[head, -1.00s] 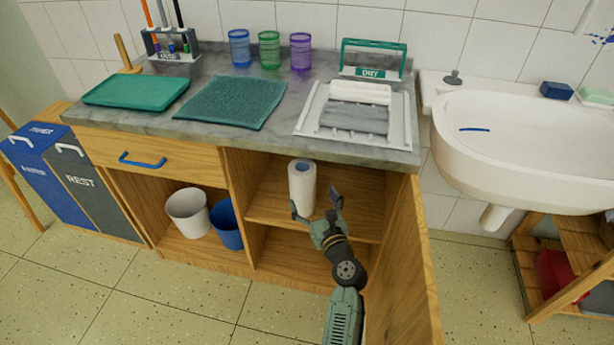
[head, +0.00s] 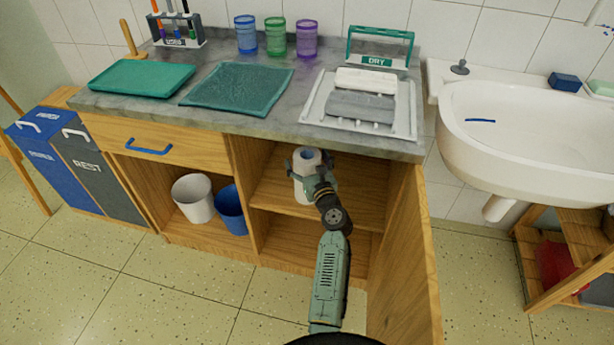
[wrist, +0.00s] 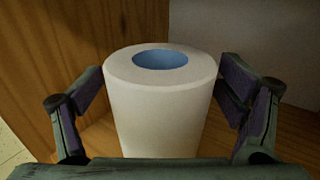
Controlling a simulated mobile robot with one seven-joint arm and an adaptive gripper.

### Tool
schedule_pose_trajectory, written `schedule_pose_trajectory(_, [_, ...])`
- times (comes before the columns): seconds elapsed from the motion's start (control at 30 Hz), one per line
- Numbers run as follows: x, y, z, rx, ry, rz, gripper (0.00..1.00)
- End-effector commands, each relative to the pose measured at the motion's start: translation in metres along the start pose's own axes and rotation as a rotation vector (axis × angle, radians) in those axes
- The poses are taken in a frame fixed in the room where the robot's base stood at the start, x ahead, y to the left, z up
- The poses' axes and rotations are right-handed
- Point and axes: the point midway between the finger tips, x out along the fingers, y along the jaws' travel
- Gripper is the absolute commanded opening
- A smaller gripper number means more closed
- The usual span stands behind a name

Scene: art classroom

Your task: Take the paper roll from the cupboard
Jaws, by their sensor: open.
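The white paper roll (head: 306,163) with a blue core stands upright on the upper shelf of the open cupboard (head: 365,190). My gripper (head: 312,164) is inside the cupboard at the roll. In the wrist view the roll (wrist: 160,110) stands between the two spread fingers of my gripper (wrist: 165,105). The roll's lower part is hidden behind my gripper.
The cupboard door (head: 405,265) stands open to the right of my arm. A wooden divider (head: 243,190) is on the left, with a white bin (head: 193,200) and a blue bin (head: 230,210) beyond. The countertop (head: 260,122) overhangs the shelf.

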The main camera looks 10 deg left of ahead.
Motion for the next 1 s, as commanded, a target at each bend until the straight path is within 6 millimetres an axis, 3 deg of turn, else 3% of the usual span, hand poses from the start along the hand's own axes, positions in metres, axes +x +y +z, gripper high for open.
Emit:
schedule_pose_trajectory(0.17, [-0.0002, 0.0001, -0.0005, 0.000, 0.001, 0.000, 0.88])
schedule_pose_trajectory(1.0, [-0.0005, 0.0001, -0.0005, 0.001, 0.001, 0.000, 0.32])
